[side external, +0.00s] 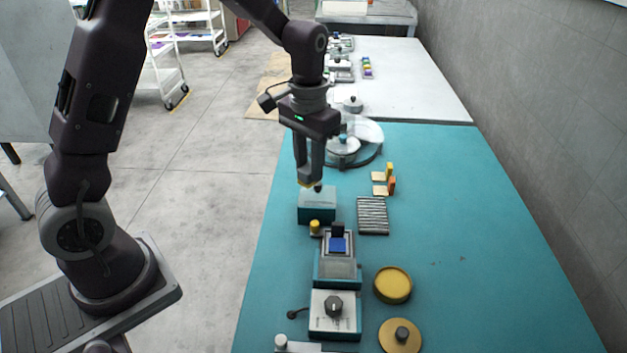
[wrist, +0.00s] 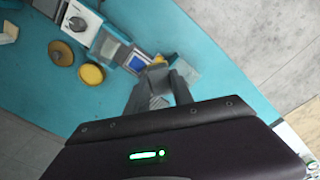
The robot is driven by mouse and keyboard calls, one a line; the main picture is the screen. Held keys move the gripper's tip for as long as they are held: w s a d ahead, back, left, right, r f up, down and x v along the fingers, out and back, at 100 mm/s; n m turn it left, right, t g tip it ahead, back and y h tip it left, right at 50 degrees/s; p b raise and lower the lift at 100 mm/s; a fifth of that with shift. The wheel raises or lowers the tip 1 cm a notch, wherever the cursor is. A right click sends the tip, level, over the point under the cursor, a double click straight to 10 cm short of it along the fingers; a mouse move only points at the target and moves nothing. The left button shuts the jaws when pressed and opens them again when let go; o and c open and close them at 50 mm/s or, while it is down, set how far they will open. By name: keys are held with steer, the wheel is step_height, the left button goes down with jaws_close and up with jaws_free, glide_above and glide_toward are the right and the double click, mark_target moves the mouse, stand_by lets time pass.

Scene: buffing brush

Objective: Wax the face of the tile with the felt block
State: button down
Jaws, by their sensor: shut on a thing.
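My gripper (side external: 311,186) hangs fingers-down over a teal box (side external: 317,207), close above its top; I cannot tell if it touches. It is shut on a small tan-edged piece, apparently the felt block, mostly hidden by the fingers. The wrist view shows the fingers (wrist: 160,72) with a bit of tan at their tips. A teal stand (side external: 337,270) in front holds a pale grey plate with a blue square (side external: 338,244) and a dark upright piece behind it. The blue square also shows in the wrist view (wrist: 137,63). Which piece is the tile is unclear.
A round yellow tin (side external: 393,283) and a tan disc with a dark knob (side external: 401,336) lie right of the stand. A device with a black knob (side external: 334,308) stands in front. A ribbed grey mat (side external: 373,216) lies right of the box. The teal table's right side is clear.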

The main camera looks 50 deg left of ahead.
steer(key=shift+s+d+f+n, duration=0.1)
steer(key=shift+d+f+n, duration=1)
steer(key=shift+f, duration=1.3)
steer(key=shift+s+d+f+n, duration=0.1)
steer(key=shift+d+f+n, duration=0.65)
steer(key=shift+f+n, duration=1.25)
steer(key=shift+s+d+f+n, duration=0.1)
steer(key=shift+d+f+n, duration=0.75)
steer(key=shift+f, duration=2)
steer(key=shift+w+d+f, duration=0.1)
steer(key=shift+w+d, duration=0.1)
steer(key=shift+d, duration=0.05)
steer(key=shift+w+d+r, duration=0.5)
steer(key=shift+w+d, duration=1.4)
steer(key=shift+s+a, duration=2.1)
steer(key=shift+f, duration=0.4)
steer(key=shift+r, duration=3.65)
